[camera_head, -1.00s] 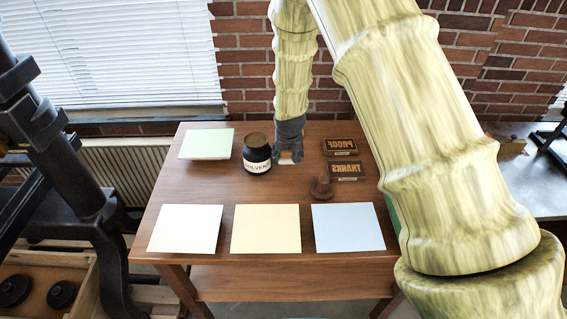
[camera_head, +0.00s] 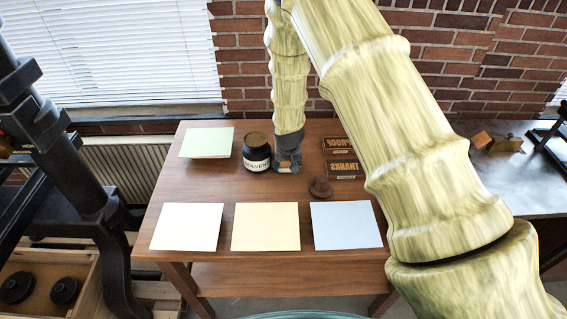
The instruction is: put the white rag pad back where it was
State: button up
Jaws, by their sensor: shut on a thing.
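My gripper (camera_head: 288,163) points down at the middle of the wooden table, close beside the right side of the dark solvent jar. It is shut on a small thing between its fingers. The fingers hide most of that thing, and I take it to be the white rag pad; its colour and shape are too small to make out. I cannot tell whether it touches the table top. No other small white pad shows on the table.
The solvent jar (camera_head: 257,153) stands left of my gripper. Two type blocks (camera_head: 345,168) and a round brown object (camera_head: 320,187) lie to the right. White (camera_head: 187,227), yellow (camera_head: 265,227) and blue (camera_head: 345,225) sheets line the front; a green sheet (camera_head: 207,142) lies back left.

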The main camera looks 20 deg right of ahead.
jog(key=shift+f, duration=0.1)
jog(key=o, duration=0.9)
jog(key=shift+r, duration=0.2)
jog(key=shift+b+v, duration=1.85)
jog(key=shift+v, duration=4.1)
